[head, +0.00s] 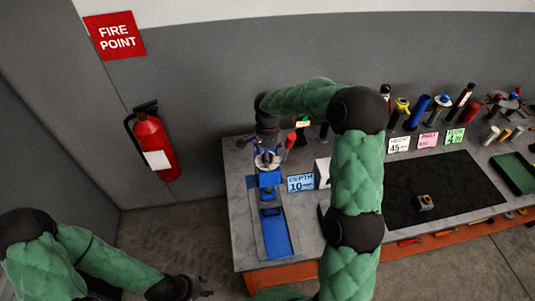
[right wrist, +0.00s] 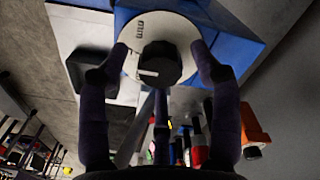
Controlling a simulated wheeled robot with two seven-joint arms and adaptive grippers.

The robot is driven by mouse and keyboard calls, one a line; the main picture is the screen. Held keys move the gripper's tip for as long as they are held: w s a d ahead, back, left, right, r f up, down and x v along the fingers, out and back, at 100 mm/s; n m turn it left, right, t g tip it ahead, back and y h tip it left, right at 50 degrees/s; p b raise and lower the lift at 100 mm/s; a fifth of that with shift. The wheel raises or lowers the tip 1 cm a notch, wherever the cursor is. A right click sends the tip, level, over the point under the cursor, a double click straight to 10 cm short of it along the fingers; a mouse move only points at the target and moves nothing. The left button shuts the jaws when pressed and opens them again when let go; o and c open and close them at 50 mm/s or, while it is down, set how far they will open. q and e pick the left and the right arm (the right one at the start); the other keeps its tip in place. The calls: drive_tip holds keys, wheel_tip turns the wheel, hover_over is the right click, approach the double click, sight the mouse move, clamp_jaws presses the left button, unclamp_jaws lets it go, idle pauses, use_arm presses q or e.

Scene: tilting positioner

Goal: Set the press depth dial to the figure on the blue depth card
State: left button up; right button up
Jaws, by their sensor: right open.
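The blue depth card (head: 300,184) stands on the bench and reads "DEPTH 10", with a small unit after it. The blue press (head: 270,180) stands to its left. In the right wrist view the press depth dial (right wrist: 158,65) is a black knob with a white pointer line on a pale marked disc. The disc's figures are too small to read. My right gripper (right wrist: 161,58) is open, with its fingers on either side of the knob; I cannot tell whether they touch the disc. My left gripper (head: 198,289) is low at the left, away from the bench, its jaw opening unclear.
A black mat (head: 450,190) with a small metal part (head: 425,203) lies on the right of the bench. Several bottles and tools and white, pink and green cards line the back. A green tray (head: 515,173) is far right. A fire extinguisher (head: 155,145) hangs on the wall.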

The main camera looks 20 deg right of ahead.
drive_tip(key=c, duration=1.1)
drive_tip(key=shift+c, duration=0.2)
drive_tip(key=shift+n, duration=0.3)
drive_tip(key=n+b, duration=0.1)
drive_tip(key=n, duration=0.7)
drive_tip(key=shift+n, duration=1.6)
